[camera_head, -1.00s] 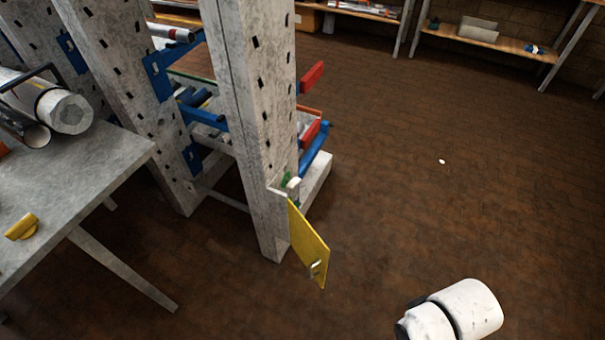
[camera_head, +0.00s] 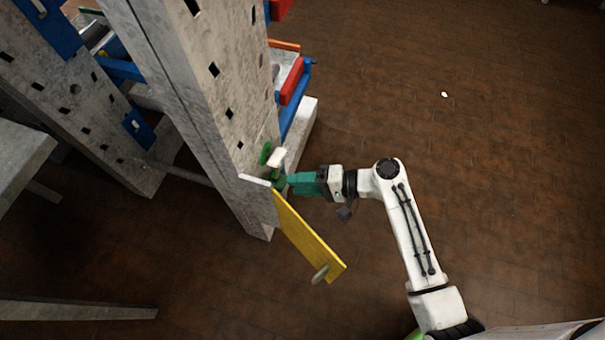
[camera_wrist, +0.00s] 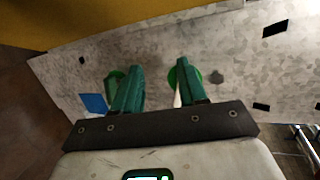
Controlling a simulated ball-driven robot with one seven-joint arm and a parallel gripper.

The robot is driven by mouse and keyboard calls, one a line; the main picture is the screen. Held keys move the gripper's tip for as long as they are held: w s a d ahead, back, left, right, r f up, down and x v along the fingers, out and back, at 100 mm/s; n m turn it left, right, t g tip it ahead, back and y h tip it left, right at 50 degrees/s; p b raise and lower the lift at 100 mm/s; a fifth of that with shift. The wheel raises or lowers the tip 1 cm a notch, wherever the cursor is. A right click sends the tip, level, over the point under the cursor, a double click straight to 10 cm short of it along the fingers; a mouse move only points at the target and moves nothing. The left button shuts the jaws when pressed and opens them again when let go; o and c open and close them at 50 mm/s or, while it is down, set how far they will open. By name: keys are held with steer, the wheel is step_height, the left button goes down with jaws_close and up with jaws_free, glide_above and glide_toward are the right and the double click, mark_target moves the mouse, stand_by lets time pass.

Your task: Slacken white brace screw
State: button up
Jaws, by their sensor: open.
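A white knob-like piece (camera_head: 277,157), which looks like the white brace screw, stands out from the grey post (camera_head: 205,110) beside a green disc (camera_head: 265,153). My gripper (camera_head: 284,182) is at the post, just below and right of the white piece. In the wrist view my gripper (camera_wrist: 158,72) has its two green fingers apart, with bare post face between them. A sliver of white (camera_wrist: 177,98) shows along the inner side of the right finger, in front of a green disc (camera_wrist: 173,77). The finger hides most of it. Another green disc (camera_wrist: 112,84) lies behind the left finger.
A yellow panel (camera_head: 305,237) with a grey handle (camera_head: 320,274) sticks out from the post just below my gripper. Red and blue rack parts (camera_head: 292,85) are behind. A grey table (camera_head: 20,155) is at left. The brown floor at right is open.

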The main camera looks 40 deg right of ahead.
mark_target(282, 159)
steer(key=shift+w+a+f+m+t+b, duration=0.1)
steer(key=shift+w+m+t+b, duration=0.6)
steer(key=shift+w, duration=0.95)
steer(key=shift+w+f+m+t+b, duration=0.1)
steer(key=shift+w+m+t+b, duration=0.3)
steer(key=shift+w+m+t, duration=0.9)
steer(key=shift+w+a+f+m+t+b, duration=0.1)
steer(key=shift+w+m+t+b, duration=0.35)
steer(key=shift+w, duration=1.6)
jaws_close()
